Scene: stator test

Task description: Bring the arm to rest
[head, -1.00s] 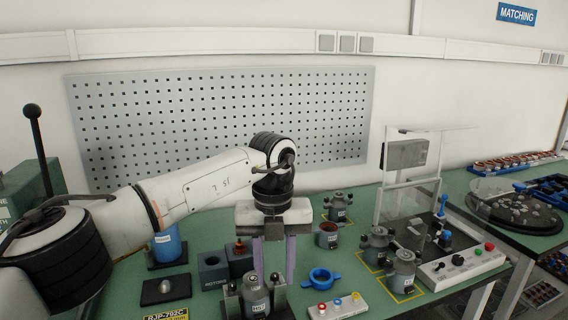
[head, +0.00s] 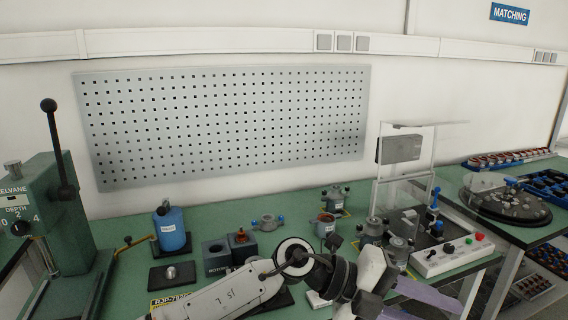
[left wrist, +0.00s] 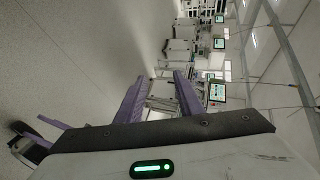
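My left arm (head: 235,297) comes in low across the front of the bench in the head view. Its gripper (head: 440,298) is near the bench's front right, with its purple fingers pointing right. In the left wrist view the two purple fingers (left wrist: 160,88) stand apart with nothing held between them. That view looks away from the bench toward a wall and a row of distant stations. The arm covers the front middle of the bench.
The green bench holds a green lever press (head: 62,215), a blue bottle (head: 171,231), a dark block (head: 217,256) and several grey motor housings (head: 371,232). A clear guard (head: 405,165) and a white button box (head: 450,255) stand at right. A round tray (head: 505,204) sits on the side table.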

